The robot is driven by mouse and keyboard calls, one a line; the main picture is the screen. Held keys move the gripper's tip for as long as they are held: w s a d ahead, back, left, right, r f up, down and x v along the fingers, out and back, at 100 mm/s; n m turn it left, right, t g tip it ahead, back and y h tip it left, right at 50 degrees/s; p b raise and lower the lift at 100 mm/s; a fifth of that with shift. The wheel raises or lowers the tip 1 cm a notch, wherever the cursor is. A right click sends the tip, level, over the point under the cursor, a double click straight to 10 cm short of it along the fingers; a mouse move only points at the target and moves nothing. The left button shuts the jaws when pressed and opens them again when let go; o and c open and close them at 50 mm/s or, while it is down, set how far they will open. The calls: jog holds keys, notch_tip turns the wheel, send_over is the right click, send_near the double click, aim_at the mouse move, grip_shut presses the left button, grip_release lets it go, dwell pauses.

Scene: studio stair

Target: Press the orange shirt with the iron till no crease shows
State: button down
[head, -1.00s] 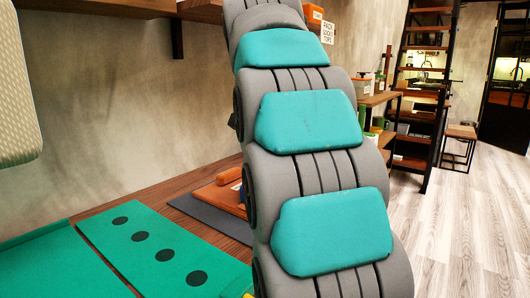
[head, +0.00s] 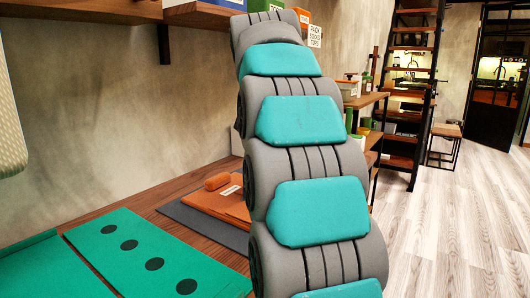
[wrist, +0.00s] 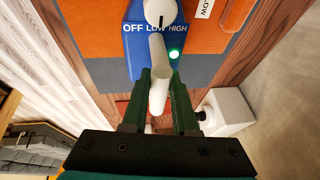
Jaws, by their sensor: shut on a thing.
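The orange shirt (wrist: 92,28) lies flat on a grey mat in the wrist view. It shows in the head view (head: 212,202), partly hidden behind my arm. The blue iron (wrist: 140,62) stands over the shirt and mat edge, marked OFF, LOW and HIGH. Its white dial (wrist: 160,12) has a dark line towards LOW, and a green light is lit. My gripper (wrist: 161,80) is shut on the iron's white handle (wrist: 157,58). The sole of the iron is hidden. I cannot make out creases on the visible cloth.
An orange roll (head: 217,181) lies by the shirt. The grey mat (head: 178,212) rests on a wooden counter (head: 150,202). A green sheet with black dots (head: 140,265) lies at front left. A white box (wrist: 226,112) is right of my gripper. Floor at right is open.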

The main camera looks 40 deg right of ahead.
dwell(0.3)
jog(key=shift+d+r+p, duration=0.1)
jog(key=shift+r+p, duration=0.85)
jog(key=shift+r, duration=0.3)
jog(key=shift+w+r, duration=0.1)
jog(key=shift+r, duration=1.1)
